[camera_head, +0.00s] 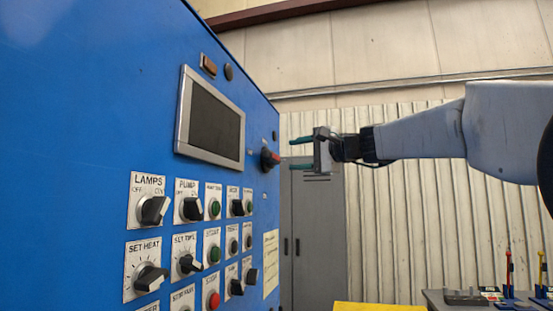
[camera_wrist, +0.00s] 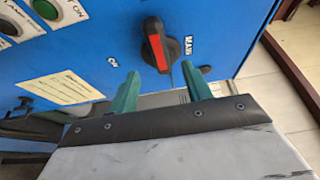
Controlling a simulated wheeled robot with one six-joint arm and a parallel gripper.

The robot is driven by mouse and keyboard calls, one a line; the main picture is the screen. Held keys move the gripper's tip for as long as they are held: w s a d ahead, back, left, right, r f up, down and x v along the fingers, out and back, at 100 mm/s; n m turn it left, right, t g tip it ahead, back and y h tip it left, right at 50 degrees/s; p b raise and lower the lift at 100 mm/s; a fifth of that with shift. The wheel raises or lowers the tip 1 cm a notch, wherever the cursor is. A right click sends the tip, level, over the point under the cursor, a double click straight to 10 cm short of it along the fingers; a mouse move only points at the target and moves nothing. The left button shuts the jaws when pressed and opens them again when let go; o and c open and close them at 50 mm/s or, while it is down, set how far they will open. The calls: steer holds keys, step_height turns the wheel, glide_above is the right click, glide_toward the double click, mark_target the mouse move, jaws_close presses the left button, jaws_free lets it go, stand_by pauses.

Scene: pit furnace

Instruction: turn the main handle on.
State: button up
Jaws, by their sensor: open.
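The main handle (camera_head: 270,159) is a black rotary knob with a red stripe, at the right edge of the blue panel in the head view. In the wrist view the handle (camera_wrist: 158,46) shows close up, beside the label "MAIN", with its red bar slanting slightly. My gripper (camera_head: 297,152) is open, with its green fingers pointing left at the panel. In the wrist view the fingertips of my gripper (camera_wrist: 160,80) lie just below the handle, one on each side. They appear apart from the handle, and nothing is between them.
The blue panel (camera_head: 90,90) carries a dark screen (camera_head: 215,128) and several labelled knobs and buttons below it. A grey cabinet (camera_head: 315,240) stands behind my gripper. A table with levers (camera_head: 509,275) and a yellow surface (camera_head: 380,308) are at the lower right.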

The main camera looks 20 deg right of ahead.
mark_target(276, 157)
steer(key=x, duration=0.7)
steer(key=shift+w+a, duration=0.1)
steer(key=shift+w, duration=0.05)
steer(key=shift+c, duration=0.3)
jaws_close()
